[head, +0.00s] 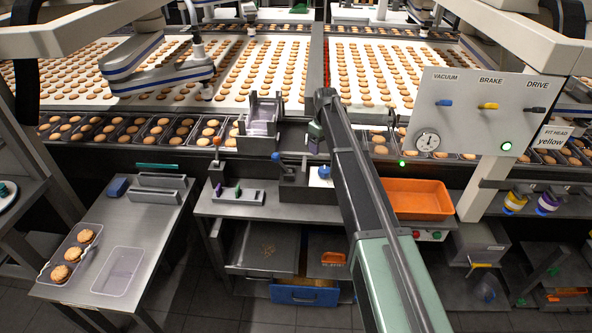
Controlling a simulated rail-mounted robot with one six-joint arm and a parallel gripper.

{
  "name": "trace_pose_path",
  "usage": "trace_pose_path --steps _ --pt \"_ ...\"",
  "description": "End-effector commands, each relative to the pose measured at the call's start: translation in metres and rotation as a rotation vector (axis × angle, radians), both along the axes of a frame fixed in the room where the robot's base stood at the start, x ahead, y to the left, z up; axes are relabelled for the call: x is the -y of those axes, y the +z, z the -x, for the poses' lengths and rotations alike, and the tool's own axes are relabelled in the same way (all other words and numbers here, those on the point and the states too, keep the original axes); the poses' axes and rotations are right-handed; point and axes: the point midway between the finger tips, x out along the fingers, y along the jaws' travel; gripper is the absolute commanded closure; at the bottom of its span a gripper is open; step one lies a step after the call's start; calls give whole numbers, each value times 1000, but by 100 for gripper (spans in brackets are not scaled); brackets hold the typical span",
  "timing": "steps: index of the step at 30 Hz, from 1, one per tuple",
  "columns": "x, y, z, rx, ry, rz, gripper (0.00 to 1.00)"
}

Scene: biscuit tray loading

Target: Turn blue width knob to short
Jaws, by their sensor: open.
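A blue knob (324,171) sits on a small white plate (317,181) at the middle of the work bench, just left of my arm. Markings on the plate are too small to read. My gripper (314,147) hangs from the far end of my arm, above and slightly left of the knob, apart from it in the picture. It is open and holds nothing that I can see. My arm hides part of it and of the area right of the knob. A second blue handle (276,157) on a dark mount is farther left.
A clear plastic tray holder (262,115) stands behind the bench. A grey rack (236,196) with small coloured pieces lies left of the knob. An orange bin (417,198) is right of my arm. A panel (492,85) carries vacuum, brake and drive levers.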

Motion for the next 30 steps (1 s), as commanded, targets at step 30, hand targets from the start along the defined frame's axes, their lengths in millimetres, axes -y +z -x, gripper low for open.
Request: trace_pose_path --steps 30 --pt "1 -108 2 0 -1 0 25"
